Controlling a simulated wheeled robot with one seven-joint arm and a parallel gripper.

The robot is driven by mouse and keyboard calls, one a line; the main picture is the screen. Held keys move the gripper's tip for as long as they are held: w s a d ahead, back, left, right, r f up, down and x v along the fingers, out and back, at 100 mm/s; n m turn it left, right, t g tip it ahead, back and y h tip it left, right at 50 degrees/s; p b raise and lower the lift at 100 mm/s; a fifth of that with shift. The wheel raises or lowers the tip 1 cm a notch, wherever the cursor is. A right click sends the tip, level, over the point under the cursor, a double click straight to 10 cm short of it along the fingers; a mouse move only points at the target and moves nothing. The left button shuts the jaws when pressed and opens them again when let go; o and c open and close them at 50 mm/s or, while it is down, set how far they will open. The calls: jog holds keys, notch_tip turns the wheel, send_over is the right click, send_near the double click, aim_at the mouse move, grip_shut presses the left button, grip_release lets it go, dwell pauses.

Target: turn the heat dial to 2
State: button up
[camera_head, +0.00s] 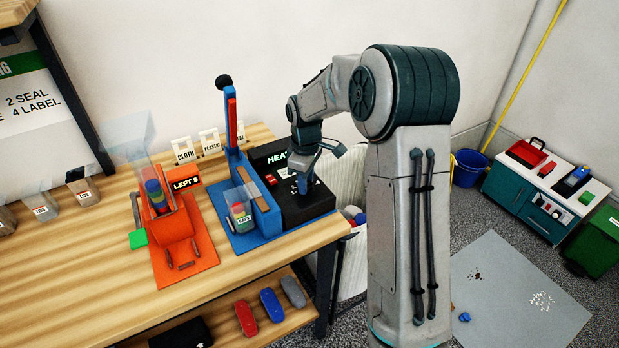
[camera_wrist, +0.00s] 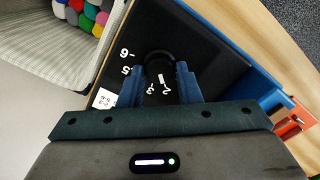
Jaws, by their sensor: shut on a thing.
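The black heat box (camera_head: 270,156) with the word HEAT stands on the table at the right of the blue sealer (camera_head: 262,212). My gripper (camera_head: 303,184) points down over the box's top, where the dial is. In the wrist view the round black dial (camera_wrist: 159,64) sits between the two blue fingers of my gripper (camera_wrist: 160,82), which are shut on it. White numbers show around it; a 6 and a 5 are readable at the left. A short white mark shows near the dial's lower edge.
An orange dispenser (camera_head: 178,245) labelled LEFT 5 stands left of the sealer. A small clear bag or box (camera_head: 241,216) is at the sealer. A white bin (camera_head: 347,180) with coloured balls stands right of the table. The table's front left is clear.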

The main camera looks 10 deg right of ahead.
aim_at(309, 183)
jog(key=shift+w+d, duration=0.1)
jog(key=shift+d, duration=0.25)
jog(key=o, duration=0.7)
jog(key=shift+o, duration=1.3)
jog(key=shift+d, duration=0.25)
jog(key=shift+a, duration=0.35)
notch_tip(309, 183, up, 14)
jog(key=shift+b, duration=0.35)
jog(key=shift+f, duration=0.1)
